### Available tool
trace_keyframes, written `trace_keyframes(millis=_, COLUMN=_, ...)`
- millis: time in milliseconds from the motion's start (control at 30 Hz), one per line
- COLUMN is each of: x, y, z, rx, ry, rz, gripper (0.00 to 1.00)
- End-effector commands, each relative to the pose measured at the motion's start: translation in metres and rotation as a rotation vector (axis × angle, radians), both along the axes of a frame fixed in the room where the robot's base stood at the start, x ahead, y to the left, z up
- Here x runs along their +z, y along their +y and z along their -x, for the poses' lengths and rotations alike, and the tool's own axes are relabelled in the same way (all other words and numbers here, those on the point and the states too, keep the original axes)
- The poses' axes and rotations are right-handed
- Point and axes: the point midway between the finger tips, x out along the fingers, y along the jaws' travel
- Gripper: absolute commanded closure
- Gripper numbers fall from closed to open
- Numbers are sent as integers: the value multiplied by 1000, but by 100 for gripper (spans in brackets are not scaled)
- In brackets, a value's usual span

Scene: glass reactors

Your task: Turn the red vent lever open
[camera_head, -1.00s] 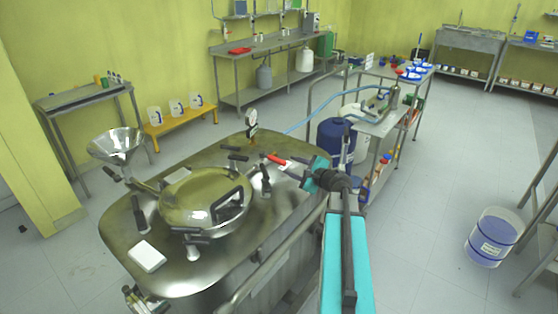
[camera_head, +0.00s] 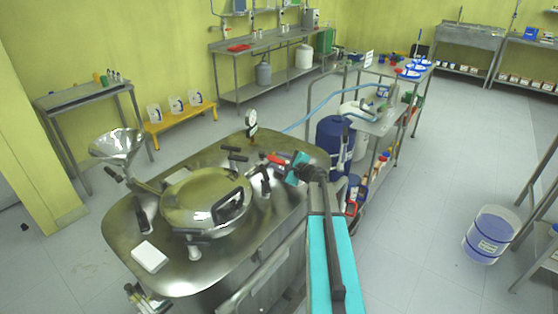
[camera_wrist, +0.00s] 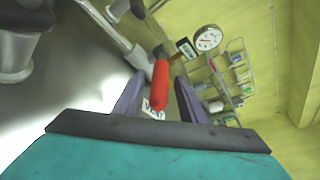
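The red vent lever (camera_head: 277,159) sticks up on the steel reactor lid (camera_head: 140,268), toward its back right side. In the wrist view the red lever (camera_wrist: 159,86) lies between the two grey fingers of my gripper (camera_wrist: 160,100), with gaps on both sides. A white label with dark letters (camera_wrist: 152,109) shows just below the lever. In the head view my gripper (camera_head: 286,165) is at the lever, coming from the right; its fingertips are hard to make out there. The fingers are apart and do not appear to press on the lever.
A pressure gauge (camera_head: 251,118) stands behind the lever. A domed hatch (camera_head: 205,190) with black-handled clamps (camera_head: 265,181) is left of it. A black handle (camera_head: 238,157) lies near. A cart with bottles (camera_head: 375,120) stands to the right.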

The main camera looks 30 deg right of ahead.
Motion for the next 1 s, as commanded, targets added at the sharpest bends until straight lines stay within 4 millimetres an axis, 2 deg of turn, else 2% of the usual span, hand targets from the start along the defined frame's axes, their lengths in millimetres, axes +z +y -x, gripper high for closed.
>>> trace_keyframes(millis=400, x=-1, y=1, z=-4, rx=1, ry=-1, rz=0, gripper=62)
trace_keyframes(millis=633, x=-1, y=1, z=-4, rx=1, ry=-1, rz=0, gripper=100)
trace_keyframes(millis=767, x=-1, y=2, z=-4, rx=1, ry=-1, rz=0, gripper=100)
trace_keyframes(millis=800, x=-1, y=-9, z=-6, rx=-1, ry=-1, rz=0, gripper=100)
trace_keyframes(millis=1000, x=0, y=0, z=-6, rx=6, ry=-3, rz=0, gripper=100)
